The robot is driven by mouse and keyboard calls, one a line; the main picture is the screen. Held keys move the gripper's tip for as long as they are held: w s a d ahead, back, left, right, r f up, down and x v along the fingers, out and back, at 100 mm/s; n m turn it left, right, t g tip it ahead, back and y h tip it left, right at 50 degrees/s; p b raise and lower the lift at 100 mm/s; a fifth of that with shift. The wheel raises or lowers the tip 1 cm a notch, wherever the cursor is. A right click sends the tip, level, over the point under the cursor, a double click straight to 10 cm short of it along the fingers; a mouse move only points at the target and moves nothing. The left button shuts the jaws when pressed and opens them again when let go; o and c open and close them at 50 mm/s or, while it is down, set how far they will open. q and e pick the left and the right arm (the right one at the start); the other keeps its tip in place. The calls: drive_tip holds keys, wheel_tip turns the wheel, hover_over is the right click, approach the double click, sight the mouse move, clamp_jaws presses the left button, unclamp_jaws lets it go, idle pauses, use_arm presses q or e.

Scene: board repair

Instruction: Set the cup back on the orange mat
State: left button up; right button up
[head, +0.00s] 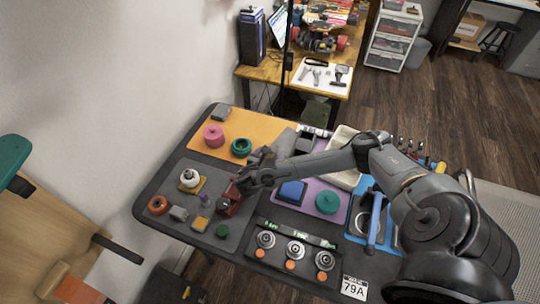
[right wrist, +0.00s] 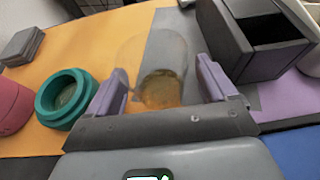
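A clear glass cup (right wrist: 160,88) with an amber-tinted lower part shows in the right wrist view, by the border between the orange mat (right wrist: 95,45) and a grey strip. I cannot tell whether its base touches the mat. My right gripper (right wrist: 160,90) is open, its purple fingers spread to either side of the cup, with a visible gap at the right finger. In the head view the right gripper (head: 258,165) is at the orange mat's (head: 262,128) near right edge, and I cannot make out the cup there. My left gripper is not in view.
On the orange mat are a pink pot (head: 213,136), a teal ring-shaped pot (head: 241,147) and a grey block (head: 220,114). A dark open box (right wrist: 250,38) stands right of the cup. A teal lid (head: 327,202) lies on the purple mat. The grey mat holds several small items.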

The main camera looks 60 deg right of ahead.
drive_tip(key=shift+r, duration=0.15)
drive_tip(key=p+v, duration=0.1)
drive_tip(key=v, duration=0.5)
drive_tip(key=p+v, duration=0.4)
drive_tip(key=v, duration=0.1)
drive_tip(key=shift+w+d+r+p, duration=0.1)
drive_tip(key=shift+p, duration=0.3)
drive_tip(key=shift+a+r+p, duration=0.1)
drive_tip(key=shift+a+p, duration=0.25)
drive_tip(key=shift+p, duration=0.25)
drive_tip(key=shift+a, duration=0.25)
